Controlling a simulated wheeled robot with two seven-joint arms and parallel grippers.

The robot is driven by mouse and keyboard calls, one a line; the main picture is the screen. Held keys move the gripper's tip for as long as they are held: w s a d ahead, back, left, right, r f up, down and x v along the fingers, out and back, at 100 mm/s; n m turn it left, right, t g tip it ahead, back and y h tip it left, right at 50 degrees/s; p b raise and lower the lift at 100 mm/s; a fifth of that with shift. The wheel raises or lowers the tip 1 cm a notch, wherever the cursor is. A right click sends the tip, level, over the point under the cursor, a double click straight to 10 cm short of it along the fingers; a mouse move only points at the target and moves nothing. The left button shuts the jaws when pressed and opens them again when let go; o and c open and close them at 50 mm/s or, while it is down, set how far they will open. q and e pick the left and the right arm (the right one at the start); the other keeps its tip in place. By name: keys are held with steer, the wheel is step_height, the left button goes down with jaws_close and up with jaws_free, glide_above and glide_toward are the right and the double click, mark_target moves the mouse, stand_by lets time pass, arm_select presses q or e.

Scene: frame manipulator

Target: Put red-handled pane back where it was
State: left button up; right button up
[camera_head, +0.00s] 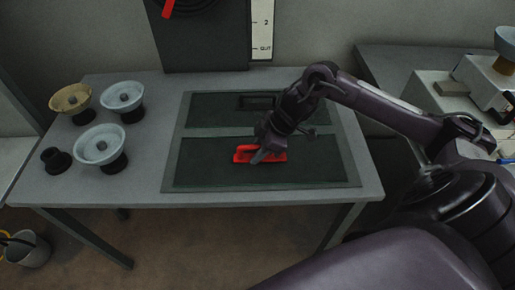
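The red handle (243,154) sits on a dark pane (215,162) in the front opening of a grey frame (175,165) lying on the table. A second dark pane (205,112) with a black handle (256,101) fills the rear opening. My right gripper (263,154) is down at the red handle, with its fingers at the handle's middle. The fingertips are small and partly hidden by the wrist, so I cannot tell whether they grip it. The front pane appears to lie flat in the frame. My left gripper is not in view.
Several bowl-shaped pieces on black bases (101,146) stand at the table's left. A black stub (56,160) is beside them. A dark board (200,40) and a white scale strip (262,28) stand behind the table. A side bench (385,62) with equipment is at right. A bucket (27,248) is on the floor.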

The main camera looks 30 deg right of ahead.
steer(key=shift+o, duration=0.5)
steer(key=shift+r, duration=0.1)
steer(key=v, duration=1.1)
steer(key=shift+s+b, duration=0.1)
steer(key=shift+b, duration=0.25)
steer(key=shift+s+d+r, duration=0.1)
steer(key=shift+r, duration=0.35)
steer(key=shift+s+f, duration=0.1)
